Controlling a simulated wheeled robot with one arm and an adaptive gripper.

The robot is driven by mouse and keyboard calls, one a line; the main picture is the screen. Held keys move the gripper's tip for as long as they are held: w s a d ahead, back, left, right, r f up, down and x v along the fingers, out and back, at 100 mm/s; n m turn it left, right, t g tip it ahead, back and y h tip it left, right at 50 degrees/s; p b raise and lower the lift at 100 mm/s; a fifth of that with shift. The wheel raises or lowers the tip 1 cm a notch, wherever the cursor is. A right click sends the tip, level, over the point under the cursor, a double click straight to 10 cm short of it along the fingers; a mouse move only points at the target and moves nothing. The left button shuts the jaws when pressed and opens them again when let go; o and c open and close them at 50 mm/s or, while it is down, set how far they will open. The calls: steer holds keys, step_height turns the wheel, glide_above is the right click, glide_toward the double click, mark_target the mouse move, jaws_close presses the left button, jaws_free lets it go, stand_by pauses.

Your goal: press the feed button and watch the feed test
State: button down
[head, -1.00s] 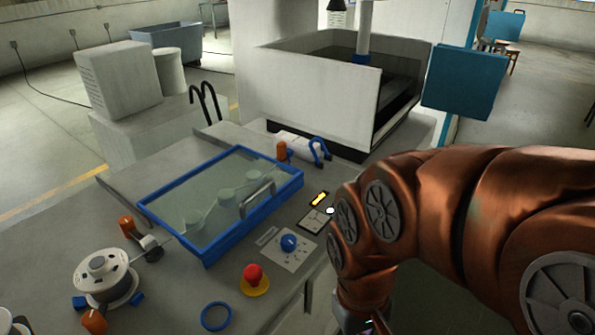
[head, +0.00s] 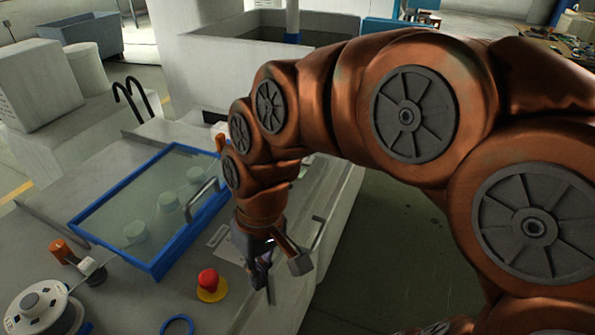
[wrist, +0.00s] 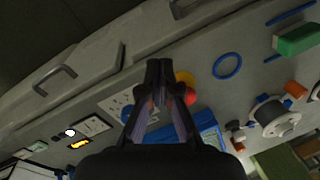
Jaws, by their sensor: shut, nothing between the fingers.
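My gripper (head: 258,280) points down over the machine's control panel, right of a red mushroom button (head: 208,279) on a yellow base. In the wrist view its fingers (wrist: 165,66) are together and empty, and cross in front of the panel. The red button (wrist: 189,96) shows there just right of the fingers. A blue knob (wrist: 127,113) on a marked plate is just left of them. Farther left are a bright white round button (wrist: 70,132) and a lit amber display (wrist: 79,143). My arm hides these in the head view. No feed label is readable; contact cannot be told.
A blue-framed glass cover (head: 150,262) with a handle lies left of my arm. A wire spool (head: 38,305) and a blue ring (head: 177,326) are at the front left. A white tank (head: 190,60) stands behind. Floor (head: 385,255) is open to the right.

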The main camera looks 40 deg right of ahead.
steer(key=w+d+r+t+y, duration=0.2)
steer(key=w+d+r, duration=0.15)
steer(key=w, duration=0.65)
steer(key=w+d+r+t+y, duration=0.25)
steer(key=w+d, duration=0.25)
steer(key=w, duration=0.5)
steer(key=w+d+f+m+t, duration=0.1)
steer(key=w+d, duration=0.2)
steer(key=d, duration=0.7)
steer(key=w+d+f+m+t, duration=0.2)
steer(key=w+d, duration=0.2)
steer(key=d, duration=0.7)
steer(key=shift+h, duration=0.35)
steer(key=shift+a+t, duration=0.1)
steer(key=shift+t, duration=0.15)
steer(key=b, duration=0.2)
glide_above(301, 172)
step_height(301, 172, down, 8)
steer(key=shift+r, duration=0.2)
steer(key=shift+f+b, duration=0.6)
